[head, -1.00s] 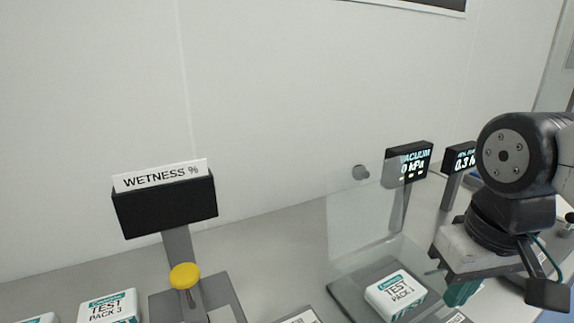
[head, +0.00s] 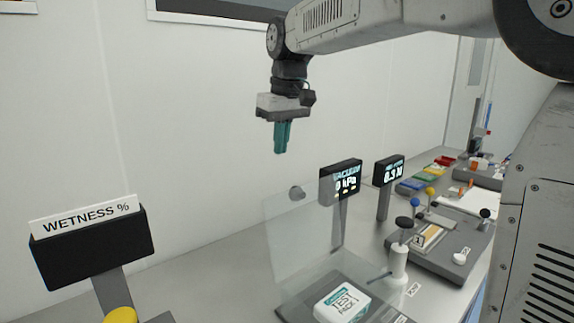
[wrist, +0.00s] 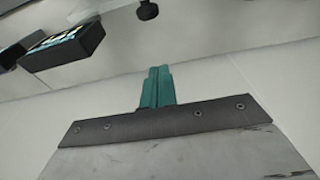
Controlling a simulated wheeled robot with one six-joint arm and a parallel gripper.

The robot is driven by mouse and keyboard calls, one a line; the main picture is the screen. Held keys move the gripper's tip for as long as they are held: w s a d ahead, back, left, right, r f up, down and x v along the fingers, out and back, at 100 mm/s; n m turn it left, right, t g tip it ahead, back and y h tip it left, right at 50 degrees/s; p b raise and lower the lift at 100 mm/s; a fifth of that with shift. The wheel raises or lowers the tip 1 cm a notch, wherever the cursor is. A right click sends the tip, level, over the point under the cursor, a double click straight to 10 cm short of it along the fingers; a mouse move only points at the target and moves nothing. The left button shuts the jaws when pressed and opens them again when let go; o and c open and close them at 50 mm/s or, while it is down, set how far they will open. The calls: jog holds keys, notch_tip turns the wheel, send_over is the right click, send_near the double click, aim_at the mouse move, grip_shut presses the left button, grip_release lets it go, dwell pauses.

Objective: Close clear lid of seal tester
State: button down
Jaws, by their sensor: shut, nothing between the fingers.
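The seal tester's clear lid (head: 300,232) stands raised, tilted back, with a grey knob (head: 297,192) near its top edge. Below it a white and teal test pack (head: 342,301) lies on the tester's dark base. The vacuum display (head: 341,180) stands behind and to the right of the lid. My gripper (head: 282,150) is shut and empty, pointing down above the lid knob and apart from it. In the wrist view the teal fingers (wrist: 157,88) are together, and a dark round knob (wrist: 147,9) shows at the top edge.
A "WETNESS %" display (head: 92,238) with a yellow knob (head: 121,315) stands at the left. A force display (head: 389,171) and a white post with a dark knob (head: 399,255) stand right of the tester. The wall is close behind.

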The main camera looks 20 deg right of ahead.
notch_tip(320, 180, down, 8)
jog(key=s, duration=0.2)
jog(key=shift+s+d+f, duration=0.2)
jog(key=shift+d+f, duration=0.05)
jog(key=shift+d, duration=0.15)
jog(key=shift+s, duration=0.1)
